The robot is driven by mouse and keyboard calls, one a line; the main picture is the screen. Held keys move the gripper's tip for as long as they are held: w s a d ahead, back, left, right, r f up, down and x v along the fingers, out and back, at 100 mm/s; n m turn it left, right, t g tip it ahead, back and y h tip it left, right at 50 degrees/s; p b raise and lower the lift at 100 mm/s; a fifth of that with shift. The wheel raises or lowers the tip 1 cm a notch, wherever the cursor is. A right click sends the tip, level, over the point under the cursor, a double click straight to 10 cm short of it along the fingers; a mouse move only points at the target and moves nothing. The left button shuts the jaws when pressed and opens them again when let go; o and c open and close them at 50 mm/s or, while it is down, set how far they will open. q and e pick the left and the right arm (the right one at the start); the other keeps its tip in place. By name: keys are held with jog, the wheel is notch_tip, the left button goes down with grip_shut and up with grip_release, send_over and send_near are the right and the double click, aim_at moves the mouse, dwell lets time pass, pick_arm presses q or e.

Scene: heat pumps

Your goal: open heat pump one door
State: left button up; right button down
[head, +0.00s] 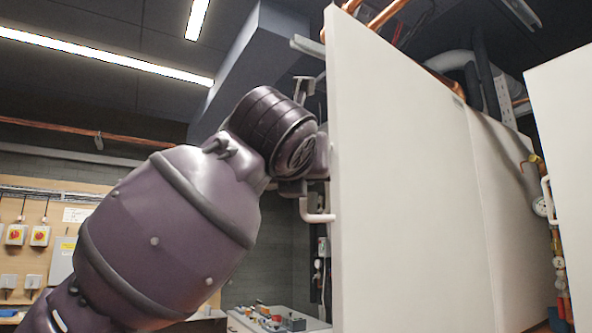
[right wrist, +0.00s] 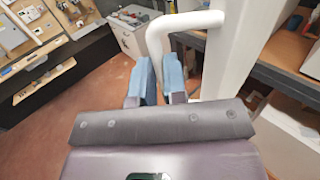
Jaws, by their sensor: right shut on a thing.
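A tall white panel (head: 410,170) stands right of centre in the head view, its left edge toward my arm. A bent white handle (head: 318,215) sticks out at that edge. In the right wrist view the white handle (right wrist: 182,20) curves from a white panel (right wrist: 232,55) down between the two blue fingers. My right gripper (right wrist: 159,77) is shut on this handle. The hand (head: 318,160) also shows by the panel edge in the head view, its fingers mostly hidden. I cannot tell how far the door stands from its cabinet. My left gripper is in neither view.
Another white panel (head: 560,170) with a handle (head: 547,195) stands at the far right, with gauges and pipes in the gap. Copper pipes run overhead. In the wrist view, shelving (right wrist: 270,60) stands right, a white cabinet (right wrist: 130,32) behind; reddish floor (right wrist: 95,75) is clear at left.

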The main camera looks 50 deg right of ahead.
jog(key=shift+s+d+r, duration=0.15)
jog(key=shift+s+d, duration=0.05)
jog(key=c, duration=1.6)
grip_release()
jog(key=shift+o, duration=0.8)
jog(key=shift+s+d, duration=0.15)
jog(key=shift+d, duration=0.3)
jog(key=shift+a, duration=0.2)
